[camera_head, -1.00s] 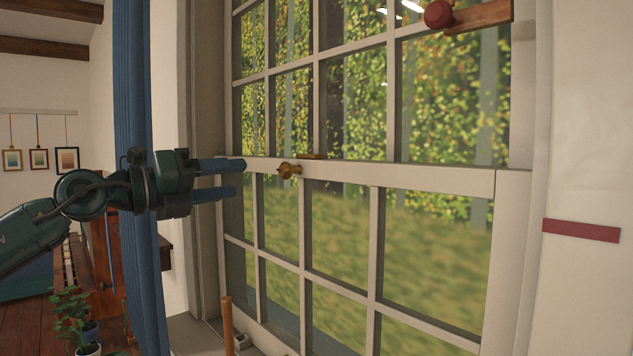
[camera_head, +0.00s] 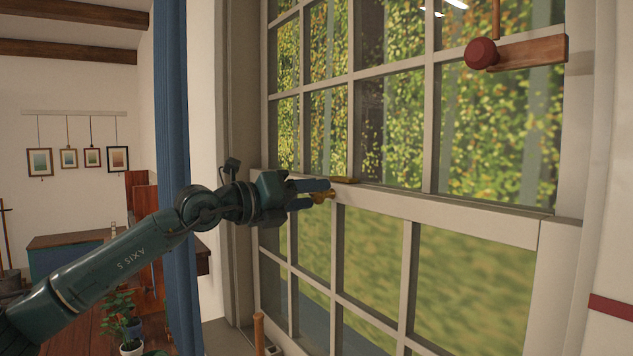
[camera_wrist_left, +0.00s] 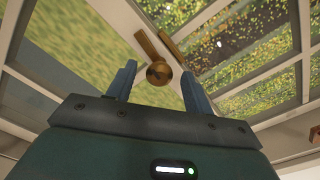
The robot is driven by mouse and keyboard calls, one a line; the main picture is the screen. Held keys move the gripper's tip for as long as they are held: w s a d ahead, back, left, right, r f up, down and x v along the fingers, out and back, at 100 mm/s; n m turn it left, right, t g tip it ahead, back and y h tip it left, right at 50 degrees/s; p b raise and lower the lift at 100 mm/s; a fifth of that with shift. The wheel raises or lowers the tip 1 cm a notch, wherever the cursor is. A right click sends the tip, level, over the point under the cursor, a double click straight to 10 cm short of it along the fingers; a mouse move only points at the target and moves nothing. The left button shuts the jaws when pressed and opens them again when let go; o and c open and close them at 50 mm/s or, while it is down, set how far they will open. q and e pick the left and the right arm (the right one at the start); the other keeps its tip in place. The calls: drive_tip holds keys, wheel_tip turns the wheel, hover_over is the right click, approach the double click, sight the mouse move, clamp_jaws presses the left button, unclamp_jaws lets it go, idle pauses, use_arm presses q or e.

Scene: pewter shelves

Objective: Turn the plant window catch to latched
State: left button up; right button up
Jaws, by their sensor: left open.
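The brass window catch (camera_head: 320,196) sits on the meeting rail (camera_head: 440,209) of the sash window, partly hidden behind my gripper's fingers in the head view. A flat brass piece (camera_head: 345,180) lies on the rail just beside it. In the left wrist view the catch's round knob (camera_wrist_left: 158,73) is ahead of and between the fingertips, with a lever reaching up and left. My left gripper (camera_head: 328,194) is open at the catch, its blue fingers on either side of the knob. I cannot tell whether they touch it. My right gripper is not in view.
A blue curtain (camera_head: 172,150) hangs at the left of the window. A red knob on a wooden bar (camera_head: 530,52) is at upper right. A wooden handle (camera_head: 259,333) stands upright near the sill. A potted plant (camera_head: 122,318) stands at lower left.

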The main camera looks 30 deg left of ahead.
use_arm(q)
drive_tip(key=shift+x, duration=1.1)
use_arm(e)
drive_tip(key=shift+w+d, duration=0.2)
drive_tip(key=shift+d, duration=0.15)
use_arm(q)
drive_tip(key=shift+c, duration=0.6)
drive_tip(key=c, duration=0.9)
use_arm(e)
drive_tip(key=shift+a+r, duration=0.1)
